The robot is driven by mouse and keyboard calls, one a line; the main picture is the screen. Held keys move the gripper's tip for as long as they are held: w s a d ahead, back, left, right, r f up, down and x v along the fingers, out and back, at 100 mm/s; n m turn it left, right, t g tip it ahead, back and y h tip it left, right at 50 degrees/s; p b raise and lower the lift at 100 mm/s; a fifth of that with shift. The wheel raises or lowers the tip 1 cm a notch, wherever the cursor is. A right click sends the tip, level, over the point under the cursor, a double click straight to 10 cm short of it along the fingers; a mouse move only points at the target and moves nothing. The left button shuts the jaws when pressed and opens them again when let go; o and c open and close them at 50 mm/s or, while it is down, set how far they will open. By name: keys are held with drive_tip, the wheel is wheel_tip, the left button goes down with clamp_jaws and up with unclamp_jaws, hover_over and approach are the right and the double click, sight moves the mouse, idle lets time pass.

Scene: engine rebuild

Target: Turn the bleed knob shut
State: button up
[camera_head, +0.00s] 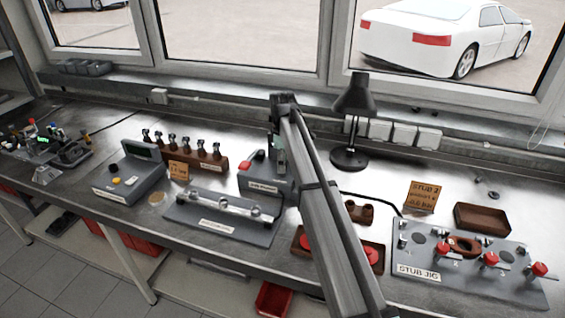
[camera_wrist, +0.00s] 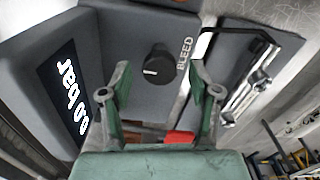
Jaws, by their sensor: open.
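The bleed knob (camera_wrist: 160,62) is a round black knob with a short white mark, on the grey face of a unit. The word BLEED is printed to its right, and the white mark points to the left in the wrist view. My gripper (camera_wrist: 161,83) is open, its two green fingers on either side of the knob in the picture. No finger clearly touches the knob; I cannot tell the depth gap. In the head view my arm comes down over the grey unit (camera_head: 262,188) and hides the knob.
A lit display (camera_wrist: 72,92) reading in bar sits left of the knob. In the head view a black lamp (camera_head: 350,157) stands right of my arm, and the stub jig (camera_head: 437,285) is farther right.

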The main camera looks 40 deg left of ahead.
wheel_tip(320, 180, up, 12)
idle(0.5)
drive_tip(key=shift+s+f, duration=0.1)
drive_tip(key=shift+f, duration=0.05)
